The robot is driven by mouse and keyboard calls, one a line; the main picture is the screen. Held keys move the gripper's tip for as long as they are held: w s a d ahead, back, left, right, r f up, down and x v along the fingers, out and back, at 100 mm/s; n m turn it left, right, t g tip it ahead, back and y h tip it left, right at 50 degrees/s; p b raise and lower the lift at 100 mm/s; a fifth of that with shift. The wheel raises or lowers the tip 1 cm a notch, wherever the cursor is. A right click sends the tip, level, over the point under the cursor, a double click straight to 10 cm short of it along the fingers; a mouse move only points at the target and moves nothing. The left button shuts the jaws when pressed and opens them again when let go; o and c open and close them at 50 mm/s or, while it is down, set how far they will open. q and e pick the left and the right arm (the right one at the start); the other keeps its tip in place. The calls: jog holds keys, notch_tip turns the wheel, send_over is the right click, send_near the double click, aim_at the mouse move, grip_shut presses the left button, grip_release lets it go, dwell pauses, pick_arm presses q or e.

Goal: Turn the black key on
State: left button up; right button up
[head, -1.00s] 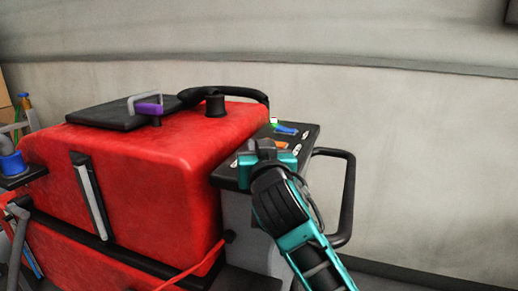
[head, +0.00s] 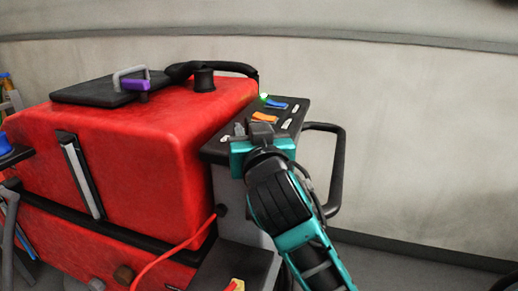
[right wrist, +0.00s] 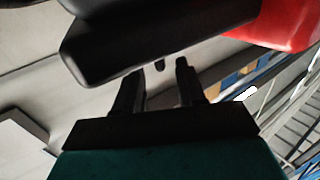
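In the head view, my right gripper (head: 262,129) is at the near edge of the black control panel (head: 222,152) of the red machine. The wrist and fingers cover part of that edge, and I cannot make out the key there. My left gripper is not in view.
The panel carries an orange lever (head: 265,117), a blue lever (head: 276,103) and small light-coloured parts. A black handle bar (head: 338,170) stands right of the panel. The red tank (head: 150,140) fills the left, with a red cable (head: 170,255) below.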

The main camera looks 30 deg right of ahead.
jog(key=p+v, duration=0.6)
jog(key=v, duration=0.2)
jog(key=shift+p, duration=0.3)
dwell(0.3)
jog(key=shift+s, duration=0.15)
